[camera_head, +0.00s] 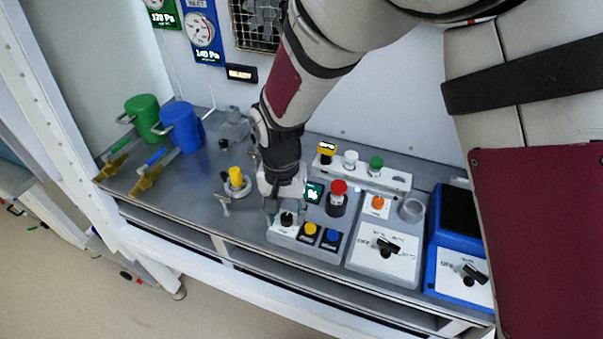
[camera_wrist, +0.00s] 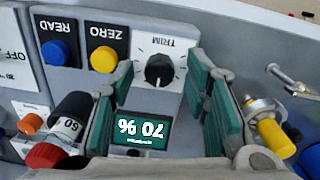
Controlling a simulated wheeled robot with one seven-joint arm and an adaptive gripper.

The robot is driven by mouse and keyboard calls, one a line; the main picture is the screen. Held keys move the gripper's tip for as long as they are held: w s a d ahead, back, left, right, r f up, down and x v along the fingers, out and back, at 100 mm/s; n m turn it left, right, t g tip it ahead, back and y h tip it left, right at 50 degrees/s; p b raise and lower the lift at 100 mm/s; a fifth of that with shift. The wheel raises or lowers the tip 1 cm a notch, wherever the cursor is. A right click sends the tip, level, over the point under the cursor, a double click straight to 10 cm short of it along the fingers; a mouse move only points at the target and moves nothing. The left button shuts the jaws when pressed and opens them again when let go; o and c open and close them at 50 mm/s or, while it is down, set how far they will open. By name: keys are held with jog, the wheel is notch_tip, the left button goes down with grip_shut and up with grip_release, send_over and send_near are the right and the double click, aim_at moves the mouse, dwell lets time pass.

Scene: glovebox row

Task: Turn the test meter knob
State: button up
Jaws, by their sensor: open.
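Several dial knobs are in view; no label reading "test meter" is legible. A black TRIM knob (camera_wrist: 160,70) on a white plate sits between my gripper's open fingers (camera_wrist: 160,66) in the wrist view, with a gap on both sides. In the head view this knob (camera_head: 287,219) is just below my gripper (camera_head: 280,204). Its panel has a yellow ZERO button (camera_wrist: 104,59), a blue READ button (camera_wrist: 55,52) and a lit percent display (camera_wrist: 143,130). A grey box with an OFF-marked black knob (camera_head: 387,245) and a blue meter with a dark screen and black knob (camera_head: 474,273) stand to the right.
A red-topped knob (camera_head: 338,188) stands right of my gripper. A yellow-capped post (camera_head: 236,178) stands left. A green mug (camera_head: 143,115) and blue mug (camera_head: 183,127) are at the back left.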

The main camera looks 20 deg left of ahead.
grip_shut()
jog(key=shift+n, duration=0.4)
jog(key=n+b, duration=0.1)
jog(key=n, duration=0.4)
jog(key=shift+n, duration=0.3)
jog(key=n+b, duration=0.1)
jog(key=n, duration=0.4)
jog(key=shift+n, duration=0.3)
dwell(0.4)
grip_release()
